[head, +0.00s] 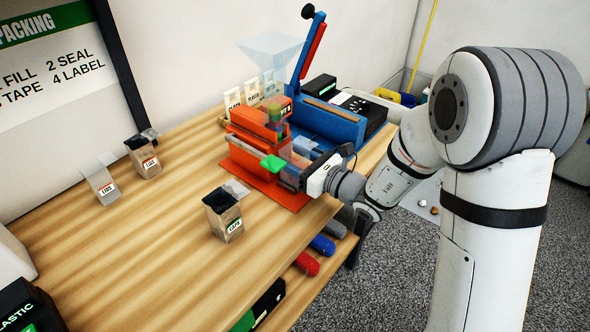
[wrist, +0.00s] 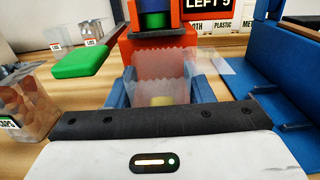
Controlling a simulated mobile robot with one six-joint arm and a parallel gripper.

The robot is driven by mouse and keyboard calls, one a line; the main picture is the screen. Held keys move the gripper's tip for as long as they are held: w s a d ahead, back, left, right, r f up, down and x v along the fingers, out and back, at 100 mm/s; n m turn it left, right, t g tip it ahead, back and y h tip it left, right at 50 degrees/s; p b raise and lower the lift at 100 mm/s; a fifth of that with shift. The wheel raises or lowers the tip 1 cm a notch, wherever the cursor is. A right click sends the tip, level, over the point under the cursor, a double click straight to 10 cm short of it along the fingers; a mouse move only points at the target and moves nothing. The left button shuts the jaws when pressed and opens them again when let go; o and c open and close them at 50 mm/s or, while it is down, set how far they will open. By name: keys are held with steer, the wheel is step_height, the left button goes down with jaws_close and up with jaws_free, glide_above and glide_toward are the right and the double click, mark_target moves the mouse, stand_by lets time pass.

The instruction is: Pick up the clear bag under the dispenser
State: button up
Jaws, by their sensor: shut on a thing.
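The orange dispenser (head: 268,125) stands at the table's right side; its front also shows in the wrist view (wrist: 137,48). The clear bag (wrist: 165,82) has a jagged top edge and stands in front of the dispenser's orange face, below its spout. Something pale yellow shows low in the bag. My gripper (head: 292,168) is at the dispenser's front, and its blue fingers sit on either side of the bag in the wrist view (wrist: 163,90). It is shut on the bag. The bag's lower part is hidden behind my gripper's dark front edge.
A green lever (head: 273,163) sticks out left of my gripper. A blue sealer (head: 330,122) stands close on the right. A filled bag (head: 224,214) stands at the front; two other bags (head: 144,157) (head: 103,184) stand farther left. The table's left middle is bare.

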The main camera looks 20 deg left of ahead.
steer(key=shift+c, duration=0.6)
steer(key=shift+r, duration=0.15)
